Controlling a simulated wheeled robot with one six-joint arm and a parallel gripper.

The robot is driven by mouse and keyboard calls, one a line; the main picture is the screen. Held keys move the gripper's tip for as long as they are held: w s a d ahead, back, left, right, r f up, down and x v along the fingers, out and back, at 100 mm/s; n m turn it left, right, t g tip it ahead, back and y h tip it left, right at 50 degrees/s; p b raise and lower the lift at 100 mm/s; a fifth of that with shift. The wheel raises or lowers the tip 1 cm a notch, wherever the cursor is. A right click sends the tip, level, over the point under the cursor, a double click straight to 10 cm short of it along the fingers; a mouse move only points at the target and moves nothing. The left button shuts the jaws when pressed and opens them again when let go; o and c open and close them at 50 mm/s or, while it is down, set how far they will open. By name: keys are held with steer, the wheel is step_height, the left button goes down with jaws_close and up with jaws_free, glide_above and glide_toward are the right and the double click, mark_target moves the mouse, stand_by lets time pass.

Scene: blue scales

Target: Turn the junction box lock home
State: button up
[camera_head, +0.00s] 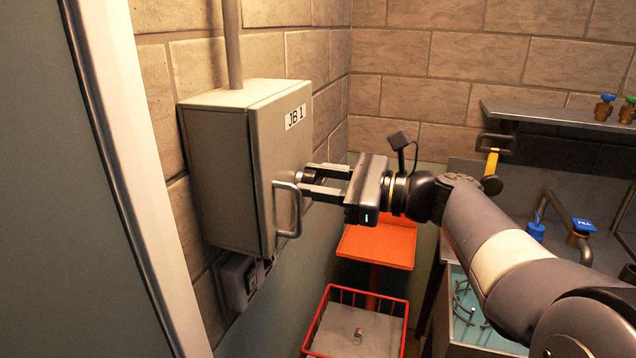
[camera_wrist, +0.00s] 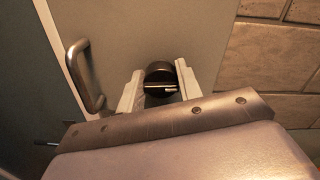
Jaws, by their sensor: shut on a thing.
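The junction box (camera_head: 218,150) is a grey metal cabinet on the brick wall, labelled JB 1. Its lock (camera_wrist: 159,73) is a round dark knob on the door, with a pale slot or mark lying roughly level in the wrist view. My gripper (camera_head: 312,183) reaches the door from the right in the head view, and its two fingers are shut on the lock. In the wrist view my gripper (camera_wrist: 158,80) has one finger on each side of the lock. The door handle (camera_head: 288,210) is beside the fingers, and it also shows in the wrist view (camera_wrist: 86,75). The door looks closed.
A grey socket unit (camera_head: 238,282) sits under the box. A sink area with blue-topped taps (camera_head: 579,230) and a shelf (camera_head: 560,117) are at the right.

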steer(key=n+b, duration=0.3)
steer(key=shift+f+n+b, duration=0.3)
steer(key=shift+n+b, duration=0.1)
steer(key=n+b, duration=0.5)
steer(key=shift+s+f, duration=0.1)
steer(key=n+b, duration=0.4)
steer(key=n, duration=0.1)
steer(key=shift+n+b, duration=1.65)
steer(key=shift+n, duration=0.15)
steer(key=o, duration=1)
steer(key=shift+c, duration=0.2)
steer(key=v, duration=1)
steer(key=shift+d, duration=0.35)
